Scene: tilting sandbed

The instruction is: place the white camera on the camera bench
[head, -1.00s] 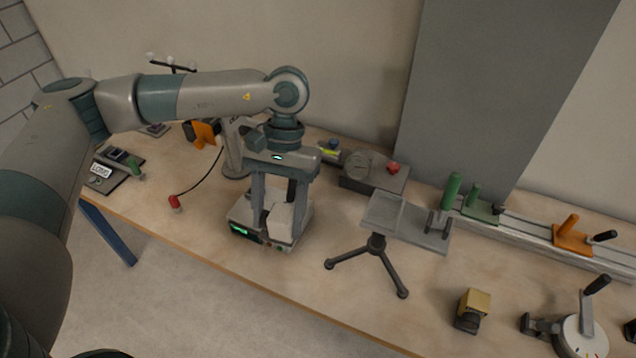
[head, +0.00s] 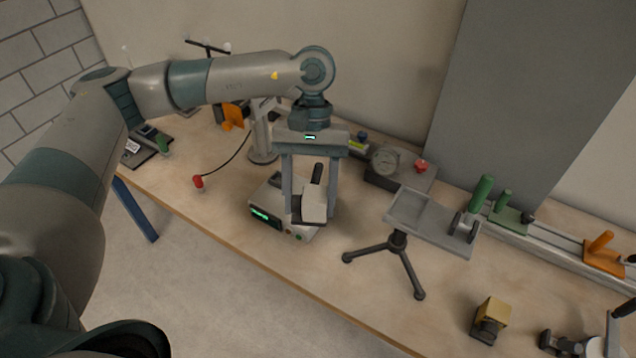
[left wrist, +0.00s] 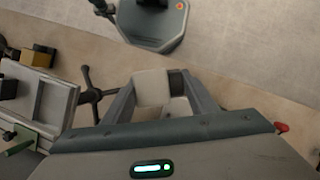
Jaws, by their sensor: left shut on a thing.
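My left gripper (head: 311,205) is shut on the white camera (head: 315,206), a small white block with dark parts. In the left wrist view the camera (left wrist: 152,88) sits between the fingers, with a dark round part on its right side. In the head view the gripper points down and the camera overlaps a grey box with a green display (head: 265,216); I cannot tell the gap between them. A grey flat platform on a black tripod (head: 408,208), probably the camera bench, stands to the right of the gripper. My right gripper is not in view.
A gauge box with a red knob (head: 400,178) stands behind the platform. A rail with green and orange holders (head: 550,240) runs right. A yellow-and-black block (head: 490,318) lies front right. A red-tipped cable (head: 198,182) lies left. The table's front edge is near.

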